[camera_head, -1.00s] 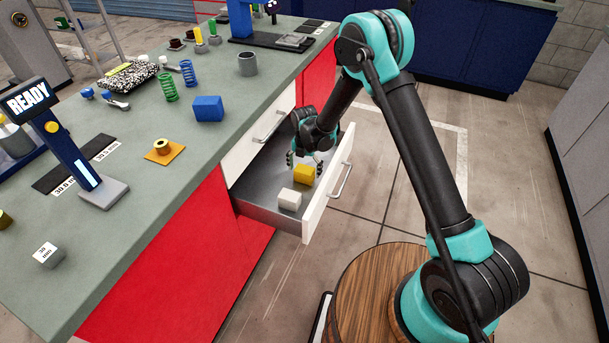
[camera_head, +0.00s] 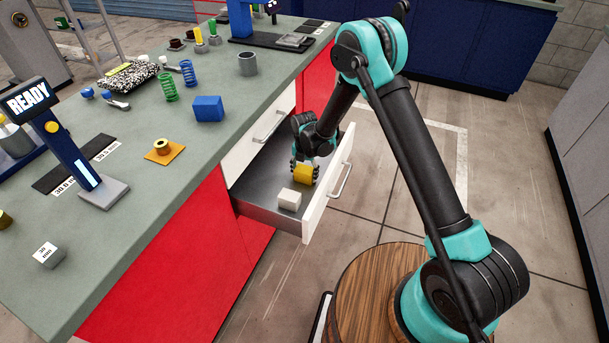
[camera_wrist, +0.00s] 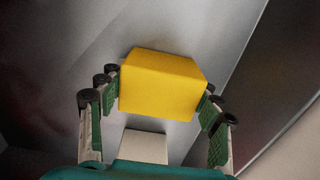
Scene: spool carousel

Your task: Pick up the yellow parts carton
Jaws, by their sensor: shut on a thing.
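The yellow parts carton (camera_head: 304,174) is in the open drawer (camera_head: 262,203) below the worktop. It also shows in the wrist view (camera_wrist: 160,86), between the two fingers. My gripper (camera_head: 305,166) is shut on the carton, with one finger at each side; the wrist view shows the fingers (camera_wrist: 158,112) too. I cannot tell whether the carton touches the drawer floor. Part of the carton's far side is hidden by my gripper in the head view.
A white carton (camera_head: 289,199) stands in the drawer close to the yellow one. The drawer front (camera_head: 327,193) with its handle rises beside my gripper. The worktop (camera_head: 225,140) bears a blue cube (camera_head: 208,108), springs and other small parts.

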